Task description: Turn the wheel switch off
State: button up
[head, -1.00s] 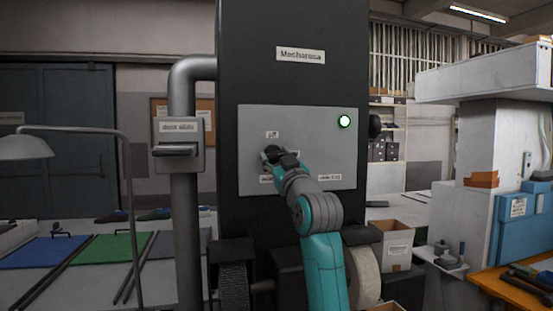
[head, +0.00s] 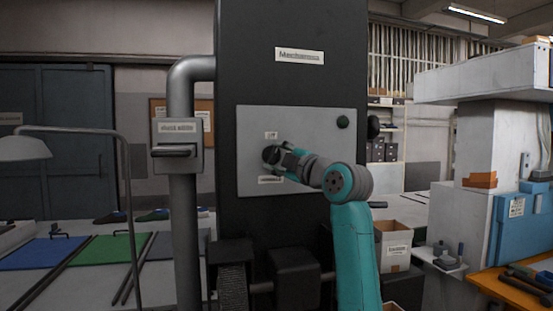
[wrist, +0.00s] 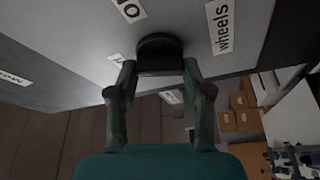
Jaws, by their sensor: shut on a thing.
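The wheel switch is a dark round knob (head: 269,154) on the grey panel (head: 315,125) of the black machine. My gripper (head: 280,157) reaches it from the right and is shut on it. In the wrist view the black knob (wrist: 160,46) sits between the two fingers of my gripper (wrist: 160,72). A label reading "wheels" (wrist: 221,27) is beside it on the panel. Small labels show above (head: 271,135) and below (head: 270,180) the knob in the head view. The round lamp (head: 343,122) at the panel's upper right is dark green and unlit.
A grey pipe with a labelled box (head: 177,145) stands left of the machine. A lamp stand (head: 125,170) rises in front of a table with blue and green mats (head: 105,255). A cardboard box (head: 394,245) and a white structure (head: 465,150) are at the right.

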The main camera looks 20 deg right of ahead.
jog(key=shift+r+n+g, duration=0.1)
jog(key=shift+n+g, duration=0.7)
jog(key=shift+n, duration=1.4)
jog(key=o, duration=1.2)
jog(key=shift+c, duration=0.2)
jog(key=v, duration=1.2)
